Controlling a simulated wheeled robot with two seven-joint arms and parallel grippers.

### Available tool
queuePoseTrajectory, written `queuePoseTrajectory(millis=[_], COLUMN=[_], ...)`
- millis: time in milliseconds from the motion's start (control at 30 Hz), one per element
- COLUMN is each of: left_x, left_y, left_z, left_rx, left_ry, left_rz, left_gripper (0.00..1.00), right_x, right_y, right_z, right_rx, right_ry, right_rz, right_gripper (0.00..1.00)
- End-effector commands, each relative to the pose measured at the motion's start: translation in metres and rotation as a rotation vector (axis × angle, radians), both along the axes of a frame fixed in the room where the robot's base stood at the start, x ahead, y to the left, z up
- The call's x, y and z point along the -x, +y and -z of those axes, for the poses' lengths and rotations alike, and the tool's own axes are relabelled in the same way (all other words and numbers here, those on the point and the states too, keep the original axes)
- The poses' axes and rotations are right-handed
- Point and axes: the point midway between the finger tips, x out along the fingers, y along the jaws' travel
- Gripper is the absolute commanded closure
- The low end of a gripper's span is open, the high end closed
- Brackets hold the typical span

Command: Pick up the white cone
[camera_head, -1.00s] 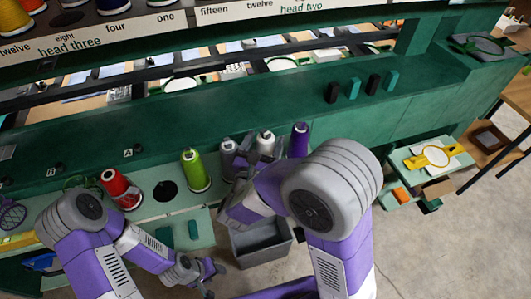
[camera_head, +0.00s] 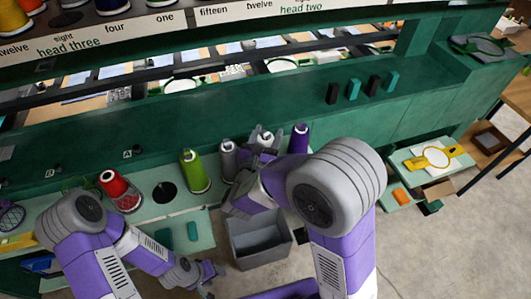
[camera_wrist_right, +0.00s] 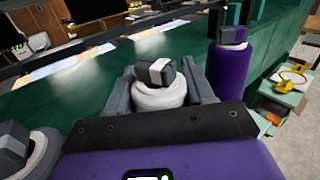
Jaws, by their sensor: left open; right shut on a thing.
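The white cone (camera_head: 265,137) stands in the row of thread cones on the green ledge, between a grey cone (camera_head: 228,160) and a purple cone (camera_head: 299,139). My right gripper (camera_head: 262,154) is at the white cone and covers its lower part in the head view. In the right wrist view the white cone (camera_wrist_right: 160,92) sits between the two fingers of my right gripper (camera_wrist_right: 161,98), which is shut on it. The cone looks upright. Its base is hidden. My left gripper (camera_head: 206,277) is open and empty, low in the head view, away from the cones.
A lime green cone (camera_head: 195,172) and a red cone (camera_head: 119,190) stand further left on the ledge, with a dark round hole (camera_head: 164,192) between them. A grey bin (camera_head: 262,245) is below the right gripper. The purple cone (camera_wrist_right: 229,65) stands close on the right.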

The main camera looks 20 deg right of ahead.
Motion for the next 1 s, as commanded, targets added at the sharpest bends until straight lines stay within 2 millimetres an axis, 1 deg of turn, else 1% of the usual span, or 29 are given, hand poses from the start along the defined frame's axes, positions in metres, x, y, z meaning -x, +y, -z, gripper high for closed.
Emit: queuePoseTrajectory(millis=[167,267,367,600,700,833,1000], left_x=[0.0,0.0,0.0,0.0,0.0,0.0,0.0], left_y=[0.0,0.0,0.0,0.0,0.0,0.0,0.0], left_z=[0.0,-0.003,-0.009,-0.028,-0.033,-0.036,-0.036], left_rx=[0.0,0.0,0.0,0.0,0.0,0.0,0.0], left_ry=[0.0,0.0,0.0,0.0,0.0,0.0,0.0], left_rz=[0.0,0.0,0.0,0.0,0.0,0.0,0.0], left_gripper=[0.49,0.49,0.49,0.49,0.49,0.49,0.49], right_x=[0.0,0.0,0.0,0.0,0.0,0.0,0.0], right_y=[0.0,0.0,0.0,0.0,0.0,0.0,0.0], right_z=[0.0,-0.006,-0.022,-0.072,-0.087,-0.098,-0.101], right_rx=[0.0,-0.001,-0.004,-0.004,-0.003,-0.001,0.0], right_ry=[0.0,-0.001,-0.004,-0.005,-0.002,-0.002,0.0], right_rz=[-0.001,-0.001,-0.001,0.0,-0.001,-0.001,-0.001], right_gripper=[1.0,1.0,1.0,1.0,1.0,1.0,1.0])
